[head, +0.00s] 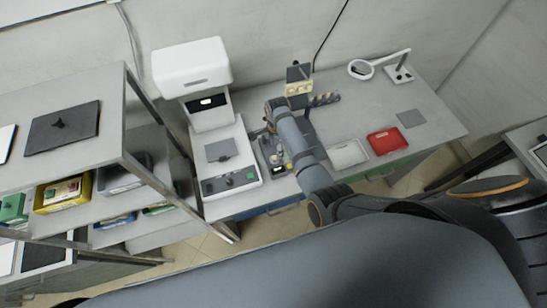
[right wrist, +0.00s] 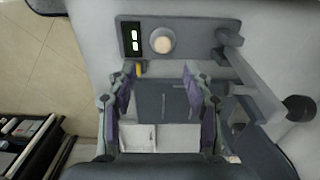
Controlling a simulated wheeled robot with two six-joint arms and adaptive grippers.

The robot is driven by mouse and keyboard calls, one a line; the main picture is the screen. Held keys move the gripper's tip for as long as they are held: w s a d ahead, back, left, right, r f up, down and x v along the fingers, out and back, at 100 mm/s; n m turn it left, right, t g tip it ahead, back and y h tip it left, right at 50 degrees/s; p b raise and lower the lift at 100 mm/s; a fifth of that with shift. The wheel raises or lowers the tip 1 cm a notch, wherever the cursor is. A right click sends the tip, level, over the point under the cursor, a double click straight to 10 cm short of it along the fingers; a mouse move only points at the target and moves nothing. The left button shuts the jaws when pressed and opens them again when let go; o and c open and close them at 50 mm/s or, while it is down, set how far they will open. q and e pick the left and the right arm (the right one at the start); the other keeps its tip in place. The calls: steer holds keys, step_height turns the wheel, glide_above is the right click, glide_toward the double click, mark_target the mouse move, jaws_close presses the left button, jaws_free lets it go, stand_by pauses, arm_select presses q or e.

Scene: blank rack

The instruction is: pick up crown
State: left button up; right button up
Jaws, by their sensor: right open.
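I cannot make out a crown for certain in either view. My right gripper (right wrist: 160,92) is open, its two fingers apart with nothing gripped between them. In the head view my right gripper (head: 270,128) hangs over a small dark bench device (head: 278,168), and the arm hides part of it. In the right wrist view a dark panel (right wrist: 188,34) carries a round cream piece (right wrist: 162,41) in a grey ring, beyond the fingertips. A small yellow piece (right wrist: 139,70) shows near the left fingertip. My left gripper is not in view.
A tall white machine (head: 228,150) stands left of the device. A white tray (head: 347,154), a red tray (head: 386,141) and a grey mat (head: 410,118) lie to the right. A ring lamp (head: 361,69) stands at the back. A shelf rack (head: 70,85) fills the left.

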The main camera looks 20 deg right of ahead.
mark_target(275, 157)
steer(key=shift+w+f, duration=0.15)
steer(key=shift+f, duration=0.7)
steer(key=shift+w+a+f, duration=0.15)
steer(key=shift+a+f+b, duration=0.1)
steer(key=shift+f+b, duration=0.25)
steer(key=shift+b, duration=0.1)
step_height(275, 157, down, 5)
steer(key=b, duration=0.5)
steer(key=shift+r, duration=0.25)
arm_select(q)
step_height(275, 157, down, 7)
arm_select(e)
steer(key=c, duration=0.9)
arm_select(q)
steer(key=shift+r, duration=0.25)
arm_select(e)
steer(key=shift+r, duration=0.15)
